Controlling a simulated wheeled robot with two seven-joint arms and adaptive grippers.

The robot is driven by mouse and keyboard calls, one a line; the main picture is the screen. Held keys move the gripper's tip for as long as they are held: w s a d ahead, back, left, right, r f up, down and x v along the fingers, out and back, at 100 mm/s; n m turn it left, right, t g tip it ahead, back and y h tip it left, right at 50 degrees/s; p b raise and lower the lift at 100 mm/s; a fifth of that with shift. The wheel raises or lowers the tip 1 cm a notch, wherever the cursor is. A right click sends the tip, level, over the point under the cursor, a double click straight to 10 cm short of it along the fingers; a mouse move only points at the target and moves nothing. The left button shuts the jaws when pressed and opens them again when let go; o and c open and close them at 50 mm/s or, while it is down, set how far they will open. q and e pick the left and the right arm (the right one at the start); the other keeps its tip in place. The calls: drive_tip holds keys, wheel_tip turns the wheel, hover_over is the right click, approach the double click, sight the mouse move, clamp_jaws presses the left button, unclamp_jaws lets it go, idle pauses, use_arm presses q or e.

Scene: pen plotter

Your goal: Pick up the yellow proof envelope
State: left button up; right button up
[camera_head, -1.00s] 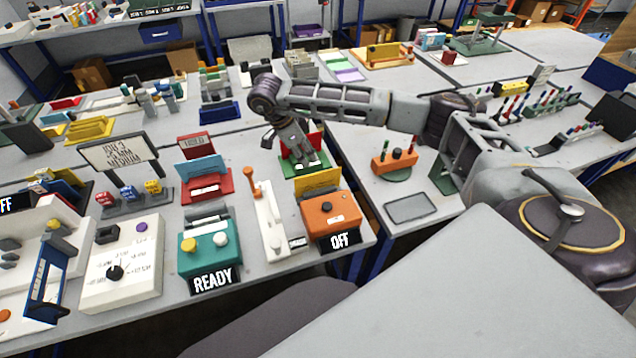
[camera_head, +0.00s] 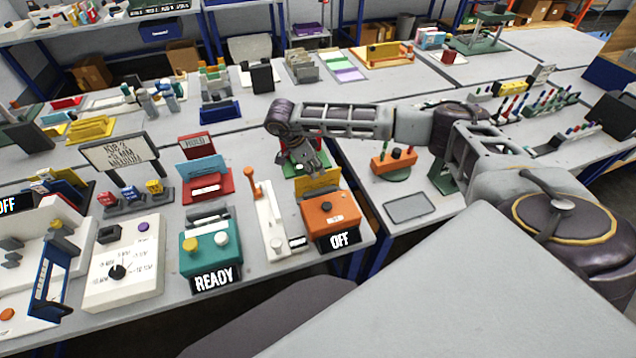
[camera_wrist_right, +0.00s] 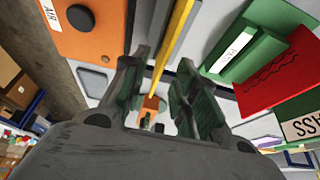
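The yellow proof envelope (camera_head: 318,183) stands upright behind the orange box (camera_head: 331,212) in the head view. In the right wrist view it is a thin yellow strip (camera_wrist_right: 173,42), seen edge-on. My right gripper (camera_head: 308,165) is just above and behind the envelope. In the wrist view my right gripper (camera_wrist_right: 165,95) is open, its two dark green fingers apart with the yellow strip in line with the gap between them. I cannot tell whether either finger touches it. My left gripper is not in view.
A green holder with a "PASS" label (camera_wrist_right: 238,45) and a red piece (camera_wrist_right: 285,80) are close to the right finger. A white lever unit (camera_head: 268,222) and a teal "READY" box (camera_head: 207,248) stand left of the orange box. The table edge is near.

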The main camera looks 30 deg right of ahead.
sight(318, 182)
drive_tip(key=shift+f, duration=0.1)
drive_tip(key=shift+w+a+p+x, duration=0.1)
drive_tip(key=shift+p+x, duration=0.25)
drive_tip(key=shift+x, duration=0.9)
drive_tip(key=shift+w+a+p+x, duration=0.15)
drive_tip(key=shift+p+x, duration=0.15)
drive_tip(key=shift+x, duration=0.95)
drive_tip(key=shift+f, duration=0.1)
clamp_jaws()
